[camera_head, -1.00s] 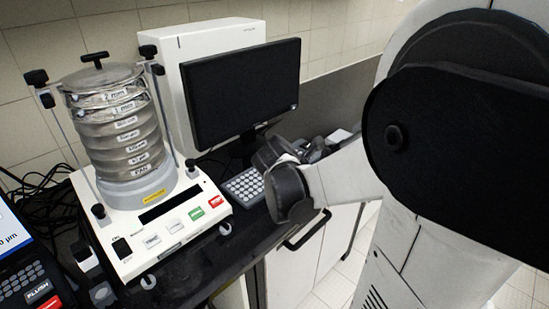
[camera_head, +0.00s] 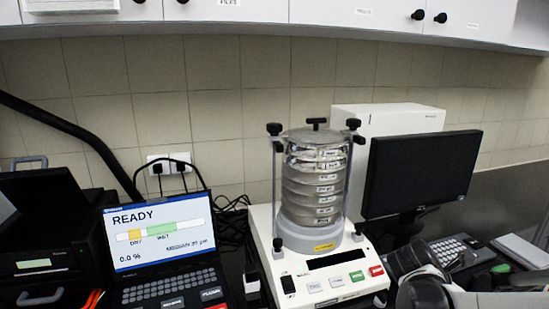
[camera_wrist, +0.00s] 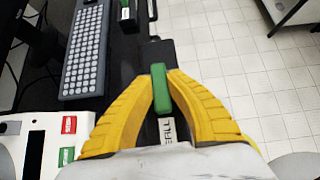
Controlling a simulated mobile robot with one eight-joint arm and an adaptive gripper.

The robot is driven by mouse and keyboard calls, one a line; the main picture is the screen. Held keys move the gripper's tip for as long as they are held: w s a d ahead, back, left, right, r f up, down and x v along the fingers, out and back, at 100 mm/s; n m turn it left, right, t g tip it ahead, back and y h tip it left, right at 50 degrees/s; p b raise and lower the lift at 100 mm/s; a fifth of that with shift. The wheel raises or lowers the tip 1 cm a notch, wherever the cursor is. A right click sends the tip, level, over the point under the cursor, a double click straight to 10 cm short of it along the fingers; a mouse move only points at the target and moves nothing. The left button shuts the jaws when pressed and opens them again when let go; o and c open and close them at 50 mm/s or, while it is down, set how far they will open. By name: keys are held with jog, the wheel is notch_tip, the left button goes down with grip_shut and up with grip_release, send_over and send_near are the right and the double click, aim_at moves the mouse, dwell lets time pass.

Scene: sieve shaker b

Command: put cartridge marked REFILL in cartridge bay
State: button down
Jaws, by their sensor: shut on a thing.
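In the wrist view my gripper's yellow fingers (camera_wrist: 162,82) are closed on the green grip of a dark cartridge (camera_wrist: 160,92). Part of its white label, reading "EFILL", shows between the fingers; the rest is hidden. The cartridge is over the dark bench, near its edge. In the head view dark parts of my arm show at the bottom right, in front of the keyboard; the fingers and the cartridge cannot be made out there. I cannot pick out the cartridge bay in either view.
The sieve shaker (camera_head: 315,260) stands mid-bench, with a monitor (camera_head: 420,172) and keyboard (camera_head: 455,248) to its right. A laptop-like unit reading READY (camera_head: 160,235) and a black machine (camera_head: 40,262) stand left. Another green-and-black item (camera_wrist: 126,12) lies beyond my gripper.

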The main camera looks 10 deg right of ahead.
jog(key=w+a+n+t+y, duration=0.2)
jog(key=w+a+n, duration=0.2)
jog(key=a, duration=0.6)
jog(key=w+a+r+n+t+y, duration=0.1)
jog(key=w+a+n+t+y, duration=0.1)
jog(key=w+a, duration=0.7)
jog(key=w+a+r+n+t+y+b, duration=0.1)
jog(key=w+a+n+t+y, duration=0.1)
jog(key=w+a+n, duration=0.4)
jog(key=a+n+t, duration=0.1)
jog(key=a, duration=0.3)
jog(key=shift+w+a+t, duration=0.2)
jog(key=shift+a+t, duration=0.1)
jog(key=shift+a, duration=0.05)
